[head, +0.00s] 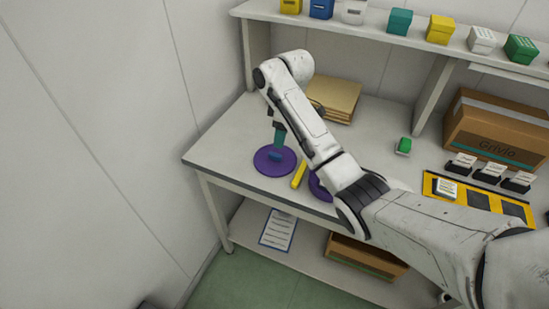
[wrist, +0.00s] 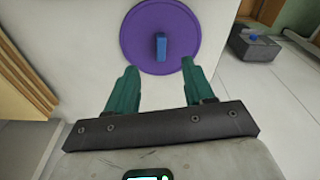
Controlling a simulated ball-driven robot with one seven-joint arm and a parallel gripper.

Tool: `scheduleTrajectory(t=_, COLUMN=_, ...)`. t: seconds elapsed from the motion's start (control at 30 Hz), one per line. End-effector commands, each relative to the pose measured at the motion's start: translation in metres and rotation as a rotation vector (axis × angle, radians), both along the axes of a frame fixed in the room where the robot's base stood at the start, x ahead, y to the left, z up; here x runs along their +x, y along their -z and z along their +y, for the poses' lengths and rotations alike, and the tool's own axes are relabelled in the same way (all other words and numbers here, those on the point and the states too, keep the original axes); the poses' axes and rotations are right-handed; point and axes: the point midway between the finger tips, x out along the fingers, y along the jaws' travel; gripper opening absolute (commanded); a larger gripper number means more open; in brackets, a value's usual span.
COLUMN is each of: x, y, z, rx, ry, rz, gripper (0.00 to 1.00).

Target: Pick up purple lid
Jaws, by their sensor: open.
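A round purple lid (head: 262,165) with a small blue upright handle lies flat near the left front of the table. In the wrist view the lid (wrist: 135,40) shows ahead of the fingers, with its blue handle (wrist: 161,46) lined up between them. My gripper (head: 277,154) is above the lid, its teal fingers pointing down. In the wrist view my gripper (wrist: 159,67) is open, with nothing between the fingers. A second purple object (head: 318,187) sits to the right, mostly hidden behind my arm.
A yellow bar (head: 299,174) lies just right of the lid. A stack of tan folders (head: 337,95), a green bottle (head: 403,146), a yellow tray (head: 431,187) and a cardboard box (head: 495,128) are farther right. A shelf (head: 375,34) with several coloured boxes runs above the table.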

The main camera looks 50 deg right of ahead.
Motion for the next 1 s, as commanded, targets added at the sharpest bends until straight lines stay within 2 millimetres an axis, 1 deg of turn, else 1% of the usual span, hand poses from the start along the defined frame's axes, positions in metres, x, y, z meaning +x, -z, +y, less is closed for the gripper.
scheduleTrajectory(t=0.03, x=0.0, y=0.008, z=0.001, rx=0.002, ry=0.001, rz=0.003, gripper=0.52)
scheduleTrajectory(t=0.1, x=0.001, y=0.018, z=0.001, rx=0.001, ry=0.002, rz=0.003, gripper=0.52)
scheduleTrajectory(t=0.2, x=0.003, y=0.027, z=0.002, rx=0.0, ry=0.001, rz=0.001, gripper=0.52)
scheduleTrajectory(t=0.37, x=0.005, y=0.035, z=0.003, rx=0.0, ry=0.001, rz=0.0, gripper=0.52)
scheduleTrajectory(t=0.47, x=0.008, y=0.048, z=0.006, rx=0.001, ry=0.001, rz=0.003, gripper=0.52)
scheduleTrajectory(t=0.6, x=0.012, y=0.068, z=0.008, rx=0.001, ry=0.002, rz=0.001, gripper=0.52)
scheduleTrajectory(t=0.7, x=0.013, y=0.078, z=0.009, rx=-0.001, ry=0.002, rz=0.0, gripper=0.52)
scheduleTrajectory(t=0.8, x=0.013, y=0.082, z=0.009, rx=0.0, ry=0.002, rz=-0.001, gripper=0.52)
scheduleTrajectory(t=1.0, x=0.014, y=0.082, z=0.009, rx=0.0, ry=0.001, rz=-0.001, gripper=0.52)
